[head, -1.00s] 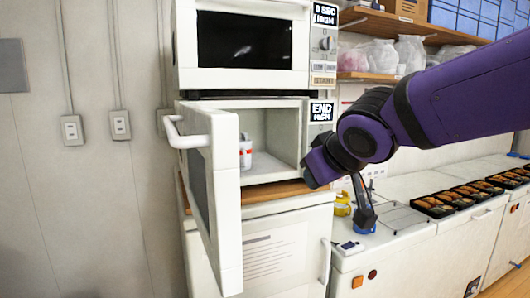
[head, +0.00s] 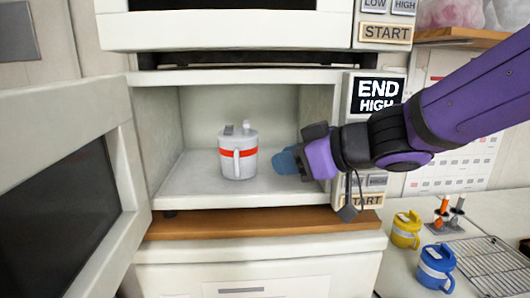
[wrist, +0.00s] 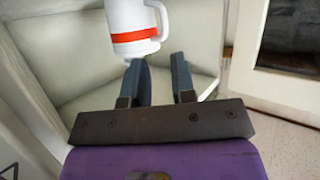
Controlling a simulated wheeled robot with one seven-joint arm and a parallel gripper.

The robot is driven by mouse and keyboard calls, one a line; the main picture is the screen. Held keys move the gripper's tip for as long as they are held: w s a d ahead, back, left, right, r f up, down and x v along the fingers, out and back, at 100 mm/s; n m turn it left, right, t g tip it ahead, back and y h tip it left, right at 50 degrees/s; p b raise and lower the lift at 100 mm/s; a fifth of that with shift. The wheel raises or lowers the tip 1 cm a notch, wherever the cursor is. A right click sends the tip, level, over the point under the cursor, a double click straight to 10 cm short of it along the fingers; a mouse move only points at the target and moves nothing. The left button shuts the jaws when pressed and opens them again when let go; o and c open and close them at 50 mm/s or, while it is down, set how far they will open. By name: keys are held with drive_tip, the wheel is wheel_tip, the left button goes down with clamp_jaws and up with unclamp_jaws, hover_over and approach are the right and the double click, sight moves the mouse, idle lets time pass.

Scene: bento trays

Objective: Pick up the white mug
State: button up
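The white mug (head: 238,158) has a red band and a handle facing the front. It stands upright inside the open lower microwave (head: 190,187), on its floor near the middle. In the wrist view the mug (wrist: 130,20) shows just beyond my fingertips, with its top cut off by the frame edge. My gripper (head: 282,163) is at the right side of the microwave opening, to the right of the mug and apart from it. In the wrist view my gripper (wrist: 160,65) has its two blue-grey fingers spread with nothing between them.
The open microwave door (head: 60,190) stands at the left. The microwave's right panel (head: 362,120) is close to my arm. A yellow mug (head: 404,230), a blue mug (head: 436,268) and a wire rack (head: 490,265) are on the counter at the right. A second microwave (head: 230,32) sits above.

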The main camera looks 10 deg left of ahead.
sight(238, 158)
drive_tip(key=shift+x, duration=5.55)
drive_tip(key=shift+s, duration=0.15)
drive_tip(key=shift+c, duration=0.4)
clamp_jaws()
